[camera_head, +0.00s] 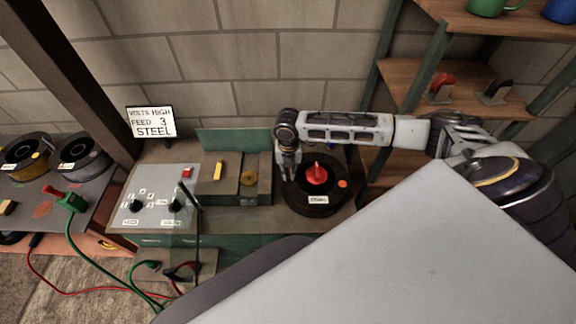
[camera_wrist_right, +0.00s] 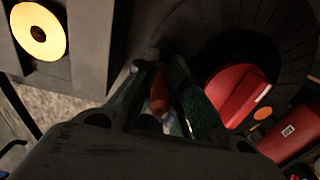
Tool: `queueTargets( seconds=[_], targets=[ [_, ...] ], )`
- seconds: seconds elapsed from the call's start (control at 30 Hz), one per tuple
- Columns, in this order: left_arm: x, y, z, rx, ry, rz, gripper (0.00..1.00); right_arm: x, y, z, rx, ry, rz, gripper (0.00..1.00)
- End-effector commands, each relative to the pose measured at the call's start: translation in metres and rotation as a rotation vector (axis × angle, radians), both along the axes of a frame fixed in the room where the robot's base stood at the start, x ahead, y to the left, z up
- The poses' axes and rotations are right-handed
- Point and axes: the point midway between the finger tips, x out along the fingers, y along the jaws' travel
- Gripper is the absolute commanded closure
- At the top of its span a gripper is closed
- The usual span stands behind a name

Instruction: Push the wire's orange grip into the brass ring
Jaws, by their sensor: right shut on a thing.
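My right gripper (camera_head: 289,172) comes in from the right and points down, just left of the black spool with the red hub. In the right wrist view its fingers (camera_wrist_right: 165,85) are shut on a small orange grip (camera_wrist_right: 160,92). In the head view the orange grip cannot be made out, and the wire does not show clearly. The brass ring (camera_head: 249,178) is on the grey block to the left of the gripper, apart from it. It also shows as a bright yellow disc in the right wrist view (camera_wrist_right: 38,30). My left gripper is not in view.
The black spool (camera_head: 312,203) with its red hub (camera_head: 317,173) stands right beside the gripper. A yellow lever (camera_head: 217,171) and a control panel (camera_head: 150,205) are to the left. Shelves (camera_head: 455,100) rise at the right.

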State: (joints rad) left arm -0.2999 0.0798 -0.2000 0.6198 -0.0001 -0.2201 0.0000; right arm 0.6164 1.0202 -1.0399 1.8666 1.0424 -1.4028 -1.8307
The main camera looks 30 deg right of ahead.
Motion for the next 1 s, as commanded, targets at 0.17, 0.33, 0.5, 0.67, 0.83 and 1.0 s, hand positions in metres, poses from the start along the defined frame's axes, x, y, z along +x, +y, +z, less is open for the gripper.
queueTargets(
  seconds=[0.17,0.33,0.5,0.67,0.83,1.0],
  targets=[
    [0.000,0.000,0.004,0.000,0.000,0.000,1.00,0.001,0.000,0.006,0.001,-0.002,0.000,1.00],
    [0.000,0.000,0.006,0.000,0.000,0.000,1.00,0.001,0.000,0.011,0.000,-0.001,0.000,1.00],
    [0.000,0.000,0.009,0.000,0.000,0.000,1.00,0.001,0.000,0.015,0.000,-0.001,0.000,1.00],
    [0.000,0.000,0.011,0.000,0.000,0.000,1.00,0.001,0.000,0.019,0.000,-0.002,0.000,1.00],
    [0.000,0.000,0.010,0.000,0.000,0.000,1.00,0.001,0.000,0.022,0.000,-0.002,-0.001,1.00],
    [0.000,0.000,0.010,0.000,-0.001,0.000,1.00,0.001,0.000,0.026,0.000,-0.004,-0.001,1.00]
  ],
)
